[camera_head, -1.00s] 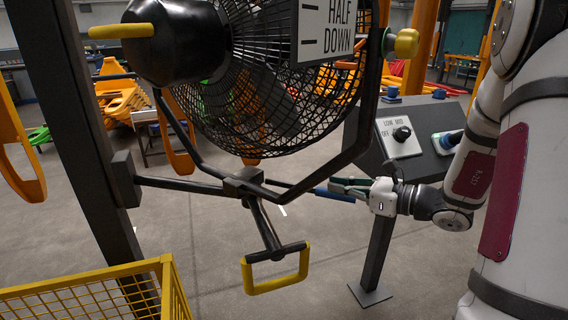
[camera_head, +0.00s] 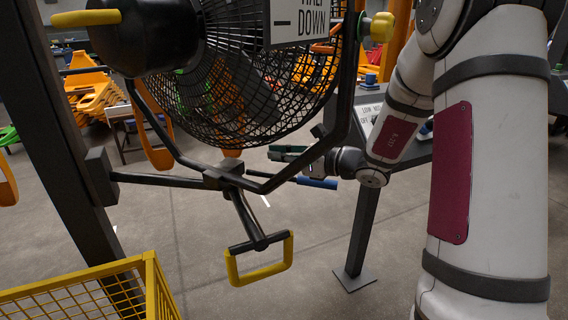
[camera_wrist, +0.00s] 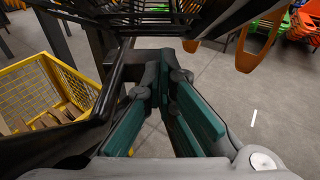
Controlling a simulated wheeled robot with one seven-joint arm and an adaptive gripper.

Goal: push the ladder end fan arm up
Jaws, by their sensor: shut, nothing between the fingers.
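The large black-caged fan (camera_head: 250,95) hangs in a black yoke on a jointed fan arm (camera_head: 160,180) from a dark post at left. The arm meets the yoke at a dark block (camera_head: 224,175). A bar with a yellow loop handle (camera_head: 262,272) slopes down from this block. A blue-gripped rod (camera_head: 317,183) sticks out to the right of the yoke. My gripper (camera_head: 286,152) is shut and empty, its green fingers just above the blue grip, partly behind the yoke. Contact cannot be told. The wrist view shows the green fingers (camera_wrist: 165,85) beside black bars.
A yellow mesh basket (camera_head: 152,285) stands at lower left by the dark post (camera_head: 65,130). A sloped control panel on a stand (camera_head: 360,230) is behind my arm at right. A yellow knob (camera_head: 382,27) sits at the yoke's upper right. The grey floor below is open.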

